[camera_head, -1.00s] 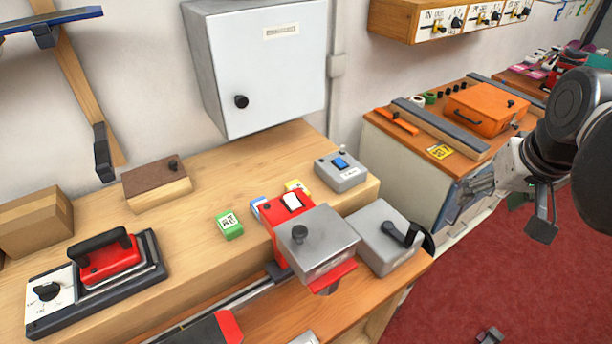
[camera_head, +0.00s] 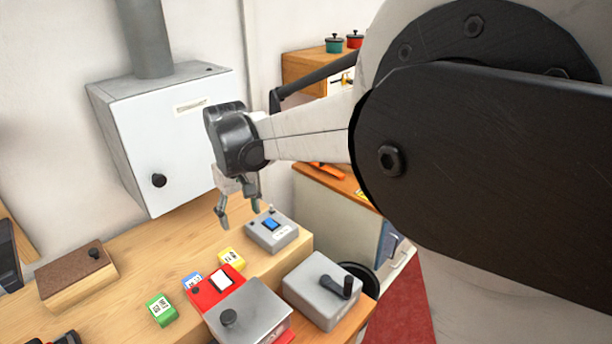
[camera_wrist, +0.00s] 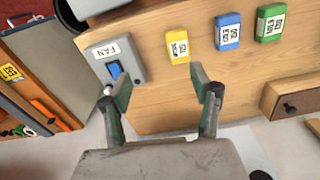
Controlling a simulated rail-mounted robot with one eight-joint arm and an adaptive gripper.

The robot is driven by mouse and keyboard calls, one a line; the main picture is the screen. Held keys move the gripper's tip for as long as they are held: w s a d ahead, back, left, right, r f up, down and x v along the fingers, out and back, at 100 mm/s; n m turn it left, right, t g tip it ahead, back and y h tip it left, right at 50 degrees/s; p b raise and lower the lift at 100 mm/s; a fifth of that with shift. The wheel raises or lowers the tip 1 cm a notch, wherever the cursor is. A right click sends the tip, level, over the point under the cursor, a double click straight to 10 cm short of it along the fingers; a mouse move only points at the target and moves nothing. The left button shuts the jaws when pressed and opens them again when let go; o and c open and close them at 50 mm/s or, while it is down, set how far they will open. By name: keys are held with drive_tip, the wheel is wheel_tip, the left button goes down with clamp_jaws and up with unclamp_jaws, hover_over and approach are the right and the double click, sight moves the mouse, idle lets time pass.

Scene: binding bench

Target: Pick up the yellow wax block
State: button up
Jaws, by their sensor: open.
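The yellow wax block (camera_head: 231,258) has a white label and lies flat on the wooden bench, behind the red machine and left of the grey switch box. It also shows in the wrist view (camera_wrist: 178,47), apart from the blue block and beyond my fingertips. My gripper (camera_head: 240,212) hangs above the bench, over and behind the yellow block, with its fingers pointing down. In the wrist view my gripper (camera_wrist: 162,88) is open and empty, its two fingers spread on either side of the line toward the yellow block. Nothing touches the block.
The blue block (camera_wrist: 228,31) and green block (camera_wrist: 270,22) lie beside the yellow one. The grey box with a blue switch (camera_wrist: 118,64), labelled FAN, is close on its other side. The red machine (camera_head: 208,290) stands in front. A white wall cabinet (camera_head: 170,140) hangs behind.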

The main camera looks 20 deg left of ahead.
hover_over(230, 258)
wheel_tip(230, 258, down, 2)
drive_tip(key=f, duration=0.1)
drive_tip(key=shift+n, duration=0.4)
wheel_tip(230, 258, down, 8)
drive_tip(key=shift+s+a+f+p, duration=0.1)
drive_tip(key=shift+a+p, duration=0.05)
drive_tip(key=shift+p, duration=0.55)
drive_tip(key=shift+d+f+p, duration=0.2)
drive_tip(key=shift+f+p, duration=0.5)
drive_tip(key=shift+f, duration=1.9)
drive_tip(key=c, duration=1.3)
